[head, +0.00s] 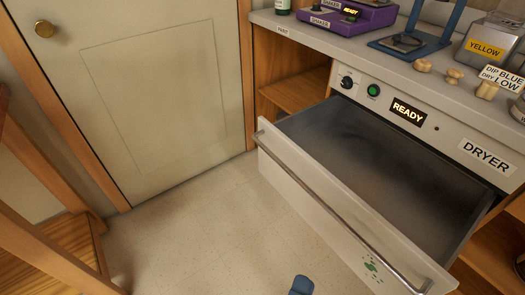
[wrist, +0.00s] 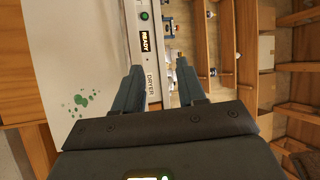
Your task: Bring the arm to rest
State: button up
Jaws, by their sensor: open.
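My gripper (wrist: 159,68) shows in the wrist view with its two dark blue-grey fingers apart and nothing between them. The fingers point toward the dryer, whose label panel (wrist: 153,85) shows behind and between them. The white drawer front with green specks (wrist: 60,90) fills the left of that view. In the head view the dryer drawer (head: 345,160) is pulled out and looks empty. I cannot make out the gripper as a whole in the head view.
The open drawer's bar handle (head: 335,215) juts over the pale floor (head: 200,235), which is clear. A closed door (head: 150,90) stands at the left. The counter above the dryer holds a purple shaker (head: 345,17), wooden knobs (head: 454,76) and a yellow-labelled metal container (head: 490,45).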

jog(key=s+d+r+n+g+y+p, duration=0.2)
jog(key=s+d+r+n+y+p, duration=0.1)
jog(key=s+d+r+n, duration=0.4)
jog(key=s+d+r+n+g+y+p, duration=0.2)
jog(key=s+d+r+n+y, duration=0.3)
jog(key=s+r+n, duration=0.6)
jog(key=s+d+n+p, duration=0.1)
jog(key=d+n, duration=0.1)
jog(key=shift+d+r+g+p, duration=0.3)
jog(key=shift+d+r+p, duration=0.05)
jog(key=shift+d, duration=0.1)
